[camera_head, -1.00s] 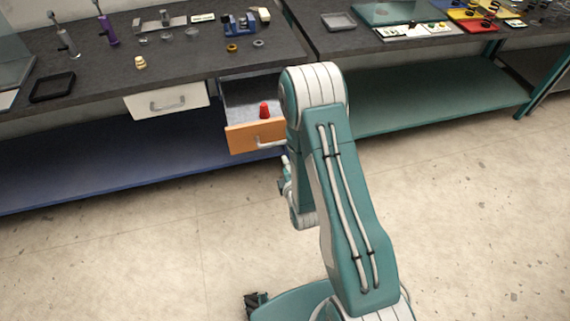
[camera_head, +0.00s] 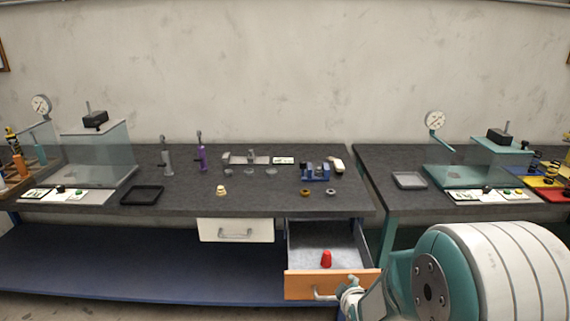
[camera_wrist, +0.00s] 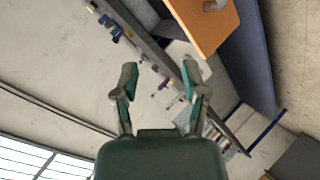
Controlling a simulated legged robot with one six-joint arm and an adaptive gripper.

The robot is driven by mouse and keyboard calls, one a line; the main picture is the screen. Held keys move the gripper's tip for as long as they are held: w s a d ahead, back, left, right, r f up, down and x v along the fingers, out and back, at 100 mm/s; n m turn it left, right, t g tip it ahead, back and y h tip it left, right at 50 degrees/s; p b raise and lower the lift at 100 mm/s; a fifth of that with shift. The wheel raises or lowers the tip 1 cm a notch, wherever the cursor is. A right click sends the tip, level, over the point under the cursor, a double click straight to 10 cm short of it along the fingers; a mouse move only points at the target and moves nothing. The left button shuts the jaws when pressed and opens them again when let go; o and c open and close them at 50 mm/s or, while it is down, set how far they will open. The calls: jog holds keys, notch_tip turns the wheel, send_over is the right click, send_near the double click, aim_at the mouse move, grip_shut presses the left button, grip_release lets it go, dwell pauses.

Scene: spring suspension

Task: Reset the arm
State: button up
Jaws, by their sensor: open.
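My gripper (camera_wrist: 158,80) is open and empty in the wrist view, its two fingers spread apart with nothing between them. In the head view my arm fills the lower right, and the gripper's fingers are not clearly seen there. An orange-fronted drawer (camera_head: 300,284) stands pulled open below the bench, just left of my arm. A red piece (camera_head: 326,259) stands inside it. The drawer's orange front also shows at the top of the wrist view (camera_wrist: 205,25), beside the gripper's right finger.
A closed white drawer (camera_head: 236,231) is left of the open one. The dark bench top (camera_head: 290,204) holds a black tray (camera_head: 142,194), a purple tool (camera_head: 201,155), a blue fixture (camera_head: 316,171) and small rings. A second bench at right carries a grey tray (camera_head: 409,180).

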jog(key=s+r+m+g, duration=0.3)
jog(key=s+r+m, duration=0.2)
jog(key=s+r, duration=0.55)
jog(key=s+r+m+g, duration=0.1)
jog(key=s+r+m, duration=0.2)
jog(key=s, duration=0.5)
jog(key=s+r+m+g, duration=0.2)
jog(key=s+r+m, duration=0.1)
jog(key=s, duration=0.4)
jog(key=shift+s+r, duration=0.35)
jog(key=shift+r, duration=0.05)
